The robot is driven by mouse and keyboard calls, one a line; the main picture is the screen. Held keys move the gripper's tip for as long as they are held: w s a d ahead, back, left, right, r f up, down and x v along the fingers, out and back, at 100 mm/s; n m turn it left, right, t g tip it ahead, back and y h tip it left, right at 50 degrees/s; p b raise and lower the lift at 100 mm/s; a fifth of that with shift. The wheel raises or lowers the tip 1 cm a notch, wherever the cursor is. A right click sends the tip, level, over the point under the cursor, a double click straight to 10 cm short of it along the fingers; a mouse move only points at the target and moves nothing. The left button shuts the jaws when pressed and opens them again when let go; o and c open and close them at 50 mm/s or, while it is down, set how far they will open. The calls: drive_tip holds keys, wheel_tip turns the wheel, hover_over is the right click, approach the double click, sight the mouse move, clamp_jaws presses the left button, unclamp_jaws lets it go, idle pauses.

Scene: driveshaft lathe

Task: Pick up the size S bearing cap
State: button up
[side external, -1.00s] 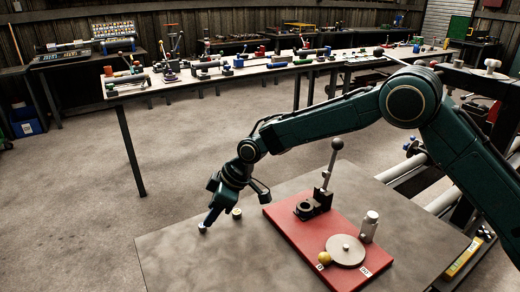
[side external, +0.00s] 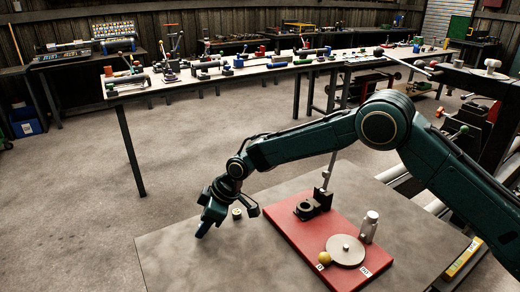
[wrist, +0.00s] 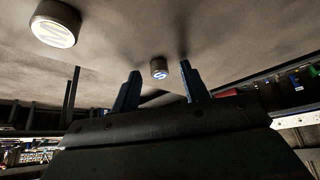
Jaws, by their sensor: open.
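A small round bearing cap marked S (wrist: 159,69) stands on the grey table, seen between my fingertips in the wrist view. My gripper (wrist: 160,76) is open, with one finger on each side of this cap in the picture and nothing held. I cannot tell whether the fingers touch it. In the side view my gripper (side external: 202,231) points down low over the table and hides the spot under it. A second round cap (wrist: 56,24) looks bigger at the upper left of the wrist view; its letter is not clear. One cap (side external: 237,214) shows right of my gripper in the side view.
A red base plate (side external: 296,228) on the table bears a lever press (side external: 318,201), a grey disc (side external: 345,250), a yellow ball (side external: 325,258) and a metal cylinder (side external: 369,226). The grey table (side external: 180,262) is bare at the front left.

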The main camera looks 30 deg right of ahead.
clamp_jaws()
drive_tip(key=shift+r, duration=0.1)
wheel_tip(320, 180, up, 20)
idle(1.0)
idle(0.4)
